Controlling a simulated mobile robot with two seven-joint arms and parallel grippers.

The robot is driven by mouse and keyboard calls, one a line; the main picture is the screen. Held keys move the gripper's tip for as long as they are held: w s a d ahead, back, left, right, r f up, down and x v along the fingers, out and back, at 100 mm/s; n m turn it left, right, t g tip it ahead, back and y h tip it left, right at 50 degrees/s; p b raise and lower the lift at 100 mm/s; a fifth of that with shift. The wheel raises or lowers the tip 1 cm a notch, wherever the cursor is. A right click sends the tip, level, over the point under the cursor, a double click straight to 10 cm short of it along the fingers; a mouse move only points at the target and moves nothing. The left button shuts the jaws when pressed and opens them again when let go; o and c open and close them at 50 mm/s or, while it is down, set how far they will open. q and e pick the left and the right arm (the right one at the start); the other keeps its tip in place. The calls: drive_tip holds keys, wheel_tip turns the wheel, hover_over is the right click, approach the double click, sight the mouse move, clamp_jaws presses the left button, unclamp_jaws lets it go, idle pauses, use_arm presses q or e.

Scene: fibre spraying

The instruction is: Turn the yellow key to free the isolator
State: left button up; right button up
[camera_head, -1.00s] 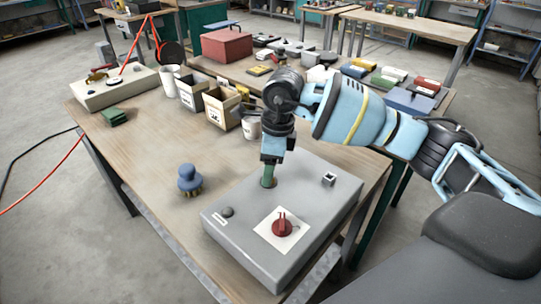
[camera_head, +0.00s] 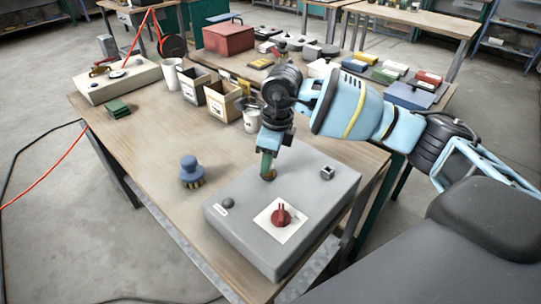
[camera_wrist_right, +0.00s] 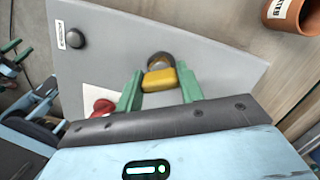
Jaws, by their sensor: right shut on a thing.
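A grey isolator box (camera_head: 243,240) lies on the wooden bench, with a red rotary handle (camera_head: 281,217) on a white plate. The handle partly shows in the right wrist view (camera_wrist_right: 103,107). The yellow key (camera_wrist_right: 160,80) sits at a round lock (camera_wrist_right: 160,60) on the box top. My right gripper (camera_head: 267,168) points down at the lock. In the wrist view its green fingers (camera_wrist_right: 158,90) are on either side of the key, shut on it. In the head view the fingers hide the key.
A dark button (camera_head: 228,203) and a small square socket (camera_head: 327,173) are on the box top. A blue-knobbed brush (camera_head: 191,172) stands left of the box. Cardboard bins (camera_head: 222,101) and a mug (camera_head: 251,120) stand behind. The bench's front left is clear.

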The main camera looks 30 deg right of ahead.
drive_tip(key=m, duration=0.1)
drive_tip(key=m+p, duration=0.1)
drive_tip(key=m, duration=0.1)
drive_tip(key=m+p, duration=0.1)
drive_tip(key=shift+r+h, duration=0.25)
drive_tip(key=shift+h, duration=0.05)
drive_tip(key=shift+f+m, duration=0.1)
drive_tip(key=shift+m, duration=0.4)
drive_tip(key=o, duration=0.6)
drive_tip(key=shift+f+m+t, duration=0.1)
drive_tip(key=shift+m+t, duration=0.2)
drive_tip(key=shift+m, duration=0.2)
drive_tip(key=shift+c, duration=0.2)
drive_tip(key=o, duration=0.5)
use_arm(q)
drive_tip(key=shift+t, duration=0.6)
drive_tip(key=w+r, duration=0.1)
drive_tip(key=r, duration=0.1)
drive_tip(key=w+r, duration=0.2)
drive_tip(key=shift+w+r, duration=0.1)
drive_tip(key=shift+w, duration=0.1)
